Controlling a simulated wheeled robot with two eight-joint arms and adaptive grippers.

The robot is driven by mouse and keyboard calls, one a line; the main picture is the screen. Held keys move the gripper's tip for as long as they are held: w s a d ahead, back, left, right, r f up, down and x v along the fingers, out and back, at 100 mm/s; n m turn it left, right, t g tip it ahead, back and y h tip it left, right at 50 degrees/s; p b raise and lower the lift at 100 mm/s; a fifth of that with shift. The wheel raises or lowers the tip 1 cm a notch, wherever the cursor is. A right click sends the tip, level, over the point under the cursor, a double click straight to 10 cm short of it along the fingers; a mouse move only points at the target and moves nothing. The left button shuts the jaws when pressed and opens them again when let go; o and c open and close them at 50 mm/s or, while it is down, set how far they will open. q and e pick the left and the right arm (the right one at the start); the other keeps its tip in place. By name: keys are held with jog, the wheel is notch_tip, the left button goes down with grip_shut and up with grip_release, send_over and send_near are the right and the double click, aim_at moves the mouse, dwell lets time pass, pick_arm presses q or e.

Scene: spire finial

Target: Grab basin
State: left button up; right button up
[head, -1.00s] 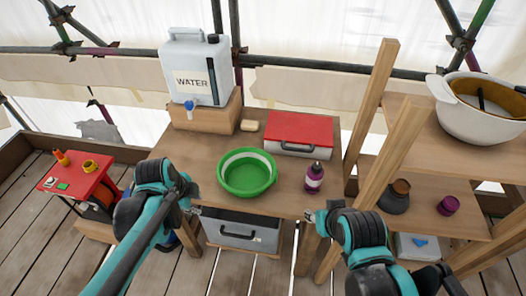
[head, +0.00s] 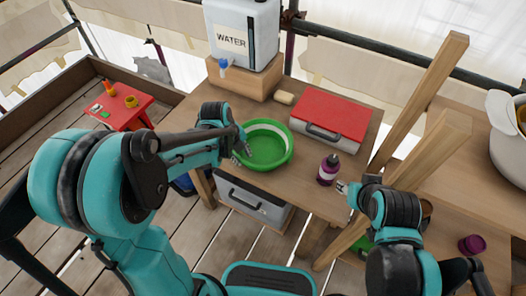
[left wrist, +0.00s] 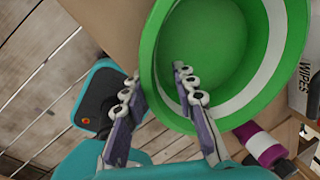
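The green basin (head: 268,150) with a white band stands on the wooden table, left of centre in the head view. It also fills the upper right of the left wrist view (left wrist: 215,45). My left gripper (head: 241,153) is at the basin's left rim. In the left wrist view its two fingers (left wrist: 156,88) are spread apart, one outside the rim and one over the basin's inside. I cannot tell whether either finger touches the wall. My right gripper (head: 345,188) is beside the purple bottle; its fingers are too small to judge.
The purple bottle (head: 328,170) stands right of the basin. A red-lidded box (head: 332,108) and a sponge (head: 285,98) lie behind. The water container (head: 240,35) is on a wooden block (head: 245,78). A wooden frame (head: 420,95) rises at right. A grey drawer box (head: 255,202) is below the table.

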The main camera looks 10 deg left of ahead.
pick_arm(q)
jog(key=shift+x, duration=1.1)
jog(key=shift+r, duration=0.1)
grip_shut()
jog(key=shift+r, duration=0.1)
